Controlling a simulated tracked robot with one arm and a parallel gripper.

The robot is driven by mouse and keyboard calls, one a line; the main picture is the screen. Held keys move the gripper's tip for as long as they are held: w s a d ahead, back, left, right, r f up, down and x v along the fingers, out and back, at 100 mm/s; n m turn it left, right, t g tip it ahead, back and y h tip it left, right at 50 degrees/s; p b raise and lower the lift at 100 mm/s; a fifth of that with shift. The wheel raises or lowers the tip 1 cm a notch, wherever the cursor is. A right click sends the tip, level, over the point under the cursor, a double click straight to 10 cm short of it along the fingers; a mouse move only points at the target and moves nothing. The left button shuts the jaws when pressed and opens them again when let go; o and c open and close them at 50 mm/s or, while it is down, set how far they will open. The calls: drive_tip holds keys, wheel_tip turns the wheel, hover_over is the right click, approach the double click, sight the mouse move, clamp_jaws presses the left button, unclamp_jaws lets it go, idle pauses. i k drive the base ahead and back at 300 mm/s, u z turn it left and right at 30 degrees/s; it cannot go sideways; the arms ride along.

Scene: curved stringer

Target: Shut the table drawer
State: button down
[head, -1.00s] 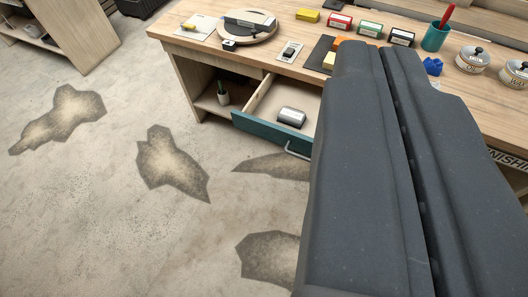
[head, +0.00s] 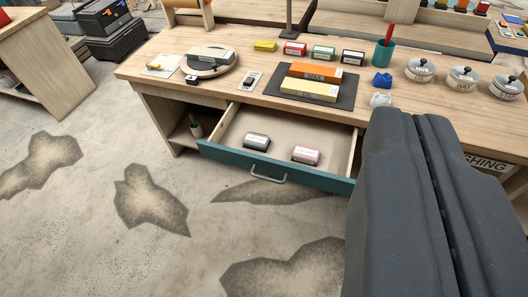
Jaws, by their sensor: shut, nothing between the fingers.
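The table drawer (head: 230,157) stands pulled out from under the wooden table (head: 235,91). Its teal front has a grey bar handle (head: 268,178) at the middle. A dark grey block (head: 257,142) and a pink-and-white block (head: 306,155) lie inside the drawer. My gripper (head: 420,115) is the large dark shape at the right, its two fingers side by side and shut with nothing between them. It appears to the right of the drawer and hides the area around the table's front there. I see no contact with the drawer front.
On the tabletop are a round stone wheel (head: 211,61), orange and yellow whetstones (head: 309,90) on a dark mat, small boxes, a teal cup (head: 383,53) and lidded tins (head: 462,78). The floor before the drawer is clear.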

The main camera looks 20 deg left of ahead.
sight(336, 141)
drive_tip(key=z, duration=0.1)
drive_tip(key=i, duration=0.95)
drive_tip(key=u, duration=0.55)
